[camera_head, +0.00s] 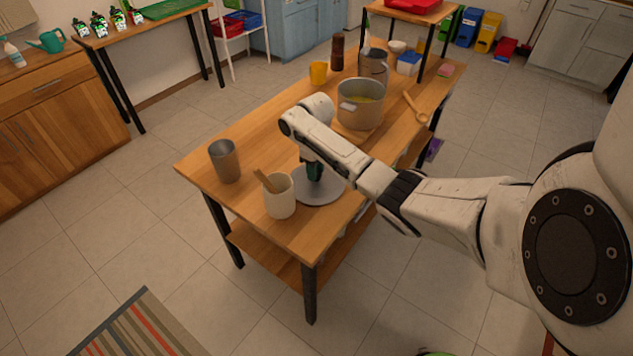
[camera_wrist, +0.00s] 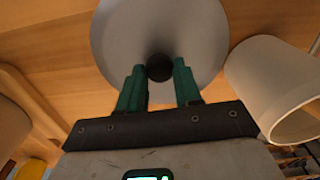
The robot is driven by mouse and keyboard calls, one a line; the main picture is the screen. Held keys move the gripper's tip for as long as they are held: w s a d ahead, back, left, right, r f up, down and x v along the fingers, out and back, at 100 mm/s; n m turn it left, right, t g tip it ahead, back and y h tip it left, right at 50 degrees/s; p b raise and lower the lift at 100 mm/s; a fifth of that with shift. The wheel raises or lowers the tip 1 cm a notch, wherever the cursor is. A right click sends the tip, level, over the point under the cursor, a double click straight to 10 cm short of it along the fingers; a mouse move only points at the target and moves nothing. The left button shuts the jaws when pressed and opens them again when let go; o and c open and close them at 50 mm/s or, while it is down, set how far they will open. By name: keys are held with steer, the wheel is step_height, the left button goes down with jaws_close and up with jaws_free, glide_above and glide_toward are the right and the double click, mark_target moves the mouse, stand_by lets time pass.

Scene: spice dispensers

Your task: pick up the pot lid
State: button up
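The pot lid (camera_head: 320,194) is a flat grey disc lying on the wooden table, and it fills the upper middle of the wrist view (camera_wrist: 205,35). Its round dark knob (camera_wrist: 159,67) shows in the wrist view between my fingertips. My gripper (camera_head: 314,172) is over the lid, fingers pointing down at it. In the wrist view the two green fingers (camera_wrist: 159,72) are apart, one on each side of the knob, with a gap showing. In the head view my gripper hides the knob.
A white crock (camera_head: 280,198) with a wooden utensil stands close beside the lid. A grey metal cup (camera_head: 225,162) is at the table's left. A large pot (camera_head: 360,112) stands behind my gripper, with a wooden spoon (camera_head: 413,103) to its right. Table is bare between cup and pot.

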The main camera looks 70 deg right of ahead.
jaws_close()
steer(key=shift+r, duration=0.15)
